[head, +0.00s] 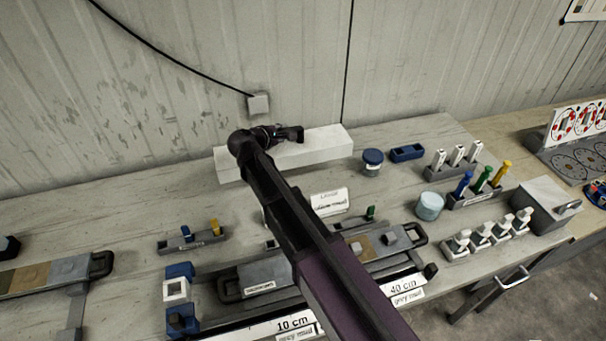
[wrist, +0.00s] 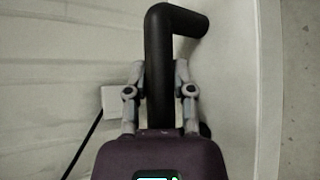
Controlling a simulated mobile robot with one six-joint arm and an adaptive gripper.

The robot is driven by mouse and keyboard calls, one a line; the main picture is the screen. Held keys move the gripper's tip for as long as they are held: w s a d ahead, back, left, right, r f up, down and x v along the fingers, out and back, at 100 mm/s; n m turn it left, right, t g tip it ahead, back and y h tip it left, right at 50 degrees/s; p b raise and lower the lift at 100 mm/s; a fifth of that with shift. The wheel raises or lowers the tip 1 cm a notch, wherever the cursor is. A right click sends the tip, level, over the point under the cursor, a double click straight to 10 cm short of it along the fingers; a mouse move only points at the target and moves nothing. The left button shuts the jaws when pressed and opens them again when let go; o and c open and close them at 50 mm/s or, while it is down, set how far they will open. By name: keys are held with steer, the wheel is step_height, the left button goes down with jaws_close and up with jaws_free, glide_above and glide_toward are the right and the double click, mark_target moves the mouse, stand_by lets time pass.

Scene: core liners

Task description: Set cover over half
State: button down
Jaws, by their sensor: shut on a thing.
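The long white cover (head: 318,151) lies near the wall at the back of the bench, level in the head view. I cannot tell if it touches the bench. My gripper (head: 272,133) is above its left-middle part, shut on the black bent handle (wrist: 175,25). In the wrist view my gripper (wrist: 160,92) has one finger on each side of this handle. The core half (head: 370,246), with grey and brown segments, lies in a dark holder with end handles at the bench front; my arm crosses in front of its middle.
Another core tray (head: 45,276) lies at the left. A blue-lidded jar (head: 372,162), a pale blue jar (head: 429,206), marker racks and several small bottles stand at the right. A wall socket box (head: 258,103) with a black cable is behind the cover.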

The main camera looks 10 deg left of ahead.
step_height(320, 180, up, 13)
steer(key=p, duration=1.2)
steer(key=shift+p, duration=0.4)
